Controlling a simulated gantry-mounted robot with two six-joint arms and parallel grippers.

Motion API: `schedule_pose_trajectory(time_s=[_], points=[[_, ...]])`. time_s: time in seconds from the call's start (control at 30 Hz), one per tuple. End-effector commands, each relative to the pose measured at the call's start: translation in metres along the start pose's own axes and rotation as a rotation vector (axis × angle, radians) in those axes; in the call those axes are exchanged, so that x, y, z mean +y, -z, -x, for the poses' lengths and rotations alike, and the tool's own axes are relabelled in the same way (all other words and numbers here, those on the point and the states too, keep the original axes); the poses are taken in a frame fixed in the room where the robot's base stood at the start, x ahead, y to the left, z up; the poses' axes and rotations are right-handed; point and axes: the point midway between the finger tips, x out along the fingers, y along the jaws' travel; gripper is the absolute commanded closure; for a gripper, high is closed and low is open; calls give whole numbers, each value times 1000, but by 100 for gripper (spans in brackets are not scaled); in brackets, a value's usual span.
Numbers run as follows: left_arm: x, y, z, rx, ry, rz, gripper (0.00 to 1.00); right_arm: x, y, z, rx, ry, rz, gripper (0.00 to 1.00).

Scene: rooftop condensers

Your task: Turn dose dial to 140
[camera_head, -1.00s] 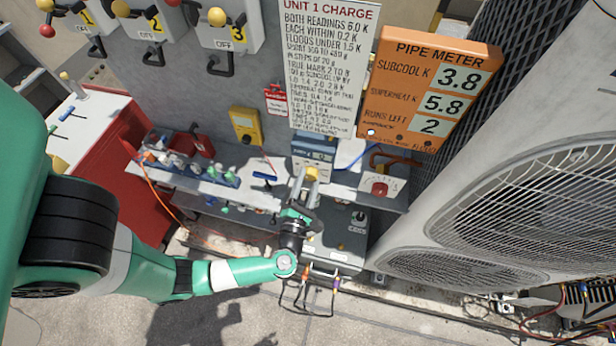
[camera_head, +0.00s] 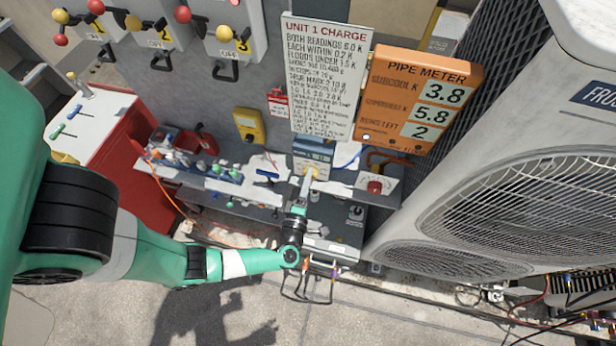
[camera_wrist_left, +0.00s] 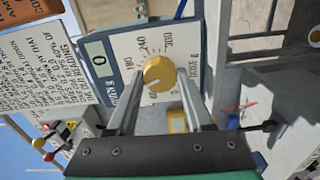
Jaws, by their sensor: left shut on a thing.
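The dose dial is a round yellow knob (camera_wrist_left: 160,73) on a white, blue-edged face with printed numbers, including 180 and 240. A small window (camera_wrist_left: 96,51) on that unit reads 0. In the head view the blue unit (camera_head: 312,152) stands on the shelf below the sign, its yellow knob mostly hidden by my gripper. My left gripper (camera_head: 308,182) is shut on the knob, with one finger on each side of it in the left wrist view (camera_wrist_left: 162,88). The knob's exact pointer setting is too small to read. My right gripper is not in view.
An orange pipe meter (camera_head: 418,98) shows 3.8, 5.8 and runs left 2. A white charge sign (camera_head: 322,80) hangs beside it. A small red-knobbed box (camera_head: 376,187) stands right of the dial. Large condensers (camera_head: 520,215) fill the right side. Several levers are at upper left.

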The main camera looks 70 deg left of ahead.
Motion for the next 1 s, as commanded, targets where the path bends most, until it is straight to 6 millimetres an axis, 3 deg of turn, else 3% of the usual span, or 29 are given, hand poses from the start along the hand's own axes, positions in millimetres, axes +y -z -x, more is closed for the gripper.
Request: schedule_pose_trajectory(time_s=[0.43, 1.0], points=[[1, 0, 0, 0, -2, -234, 100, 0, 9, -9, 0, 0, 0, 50], [0, 0, 0, 0, -1, -264, 100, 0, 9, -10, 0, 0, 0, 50]])
